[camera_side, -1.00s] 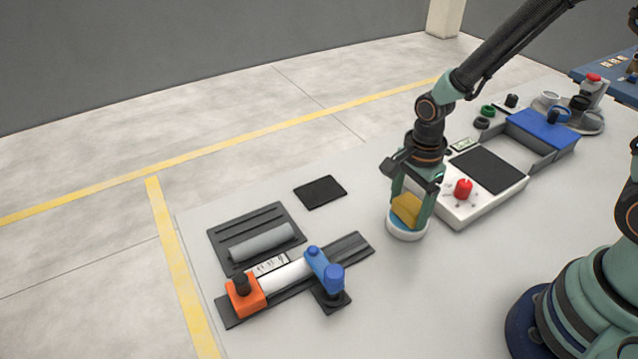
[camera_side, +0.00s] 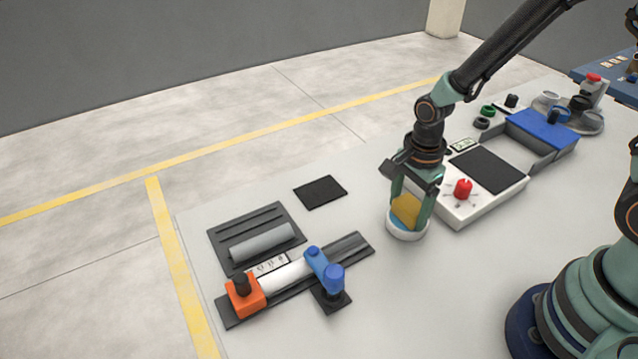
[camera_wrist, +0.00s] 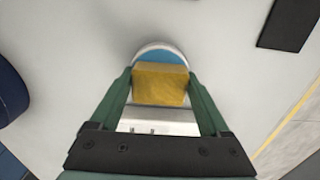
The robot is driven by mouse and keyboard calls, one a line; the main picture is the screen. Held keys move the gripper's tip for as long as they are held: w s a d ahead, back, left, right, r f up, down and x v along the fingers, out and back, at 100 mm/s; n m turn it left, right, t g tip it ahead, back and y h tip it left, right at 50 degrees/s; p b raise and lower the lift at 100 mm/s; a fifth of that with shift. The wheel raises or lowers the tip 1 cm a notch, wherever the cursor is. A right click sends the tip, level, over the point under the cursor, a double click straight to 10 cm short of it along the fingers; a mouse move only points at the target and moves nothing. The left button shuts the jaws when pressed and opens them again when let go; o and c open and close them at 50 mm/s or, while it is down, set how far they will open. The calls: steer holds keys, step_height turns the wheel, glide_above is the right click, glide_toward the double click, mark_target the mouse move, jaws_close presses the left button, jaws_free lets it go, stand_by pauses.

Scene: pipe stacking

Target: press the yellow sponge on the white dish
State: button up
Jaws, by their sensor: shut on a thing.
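The yellow sponge (camera_side: 405,209) is held between the two green fingers of my gripper (camera_side: 410,212), upright over the white dish (camera_side: 407,236). In the wrist view the sponge (camera_wrist: 160,84) fills the gap between the fingertips (camera_wrist: 160,80). The dish's white rim (camera_wrist: 160,46) and a blue inside show behind it. The sponge's lower end is at the dish; the near rim hides whether it touches the bottom.
A white box with a red knob (camera_side: 463,188) and a dark top panel stands close to the right of the dish. A black pad (camera_side: 320,192) lies to the left. A pipe fixture with an orange block (camera_side: 245,297) and blue clamp (camera_side: 324,272) stands front left. Table in front of the dish is clear.

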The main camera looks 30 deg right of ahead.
mark_target(409, 206)
stand_by(0.3)
steer(key=shift+r, duration=3.5)
